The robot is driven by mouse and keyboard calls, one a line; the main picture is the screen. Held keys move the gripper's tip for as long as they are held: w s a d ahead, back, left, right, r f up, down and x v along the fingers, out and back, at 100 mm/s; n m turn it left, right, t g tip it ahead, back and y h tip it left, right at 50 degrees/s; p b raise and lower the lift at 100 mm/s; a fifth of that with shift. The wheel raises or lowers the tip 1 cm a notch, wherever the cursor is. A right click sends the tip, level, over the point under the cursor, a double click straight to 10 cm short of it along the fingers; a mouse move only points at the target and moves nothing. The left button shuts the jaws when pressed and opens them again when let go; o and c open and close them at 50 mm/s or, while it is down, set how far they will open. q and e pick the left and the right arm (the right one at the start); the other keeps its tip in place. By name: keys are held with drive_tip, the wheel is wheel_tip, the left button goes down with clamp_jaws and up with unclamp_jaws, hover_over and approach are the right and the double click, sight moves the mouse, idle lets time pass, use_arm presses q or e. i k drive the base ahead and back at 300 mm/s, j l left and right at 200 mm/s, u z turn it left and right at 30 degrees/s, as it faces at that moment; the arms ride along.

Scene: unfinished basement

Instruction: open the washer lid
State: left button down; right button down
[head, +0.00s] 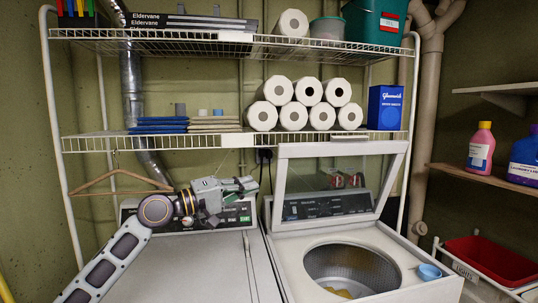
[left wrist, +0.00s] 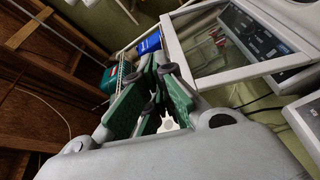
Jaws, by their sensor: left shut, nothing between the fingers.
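The white washer (head: 290,268) stands at the right, with its round metal drum (head: 350,262) exposed. Its lid (head: 392,180), a white frame around a clear window, stands raised at the back, in front of the control panel. The lid also shows in the left wrist view (left wrist: 178,55). My left gripper (head: 250,186) is shut and empty, to the left of the lid and apart from it in the head view. Its green and dark fingers (left wrist: 163,80) also show in the left wrist view. My right gripper is not in view.
A second white machine (head: 190,268) stands left, under my left arm. A wire shelf (head: 230,139) with paper rolls (head: 308,91) and a blue box (head: 385,107) hangs above. A blue cup (head: 429,271) sits on the washer's right rim. A hanger (head: 120,178) hangs left.

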sight(356, 146)
drive_tip(key=i+j, duration=0.1)
drive_tip(key=i, duration=0.9)
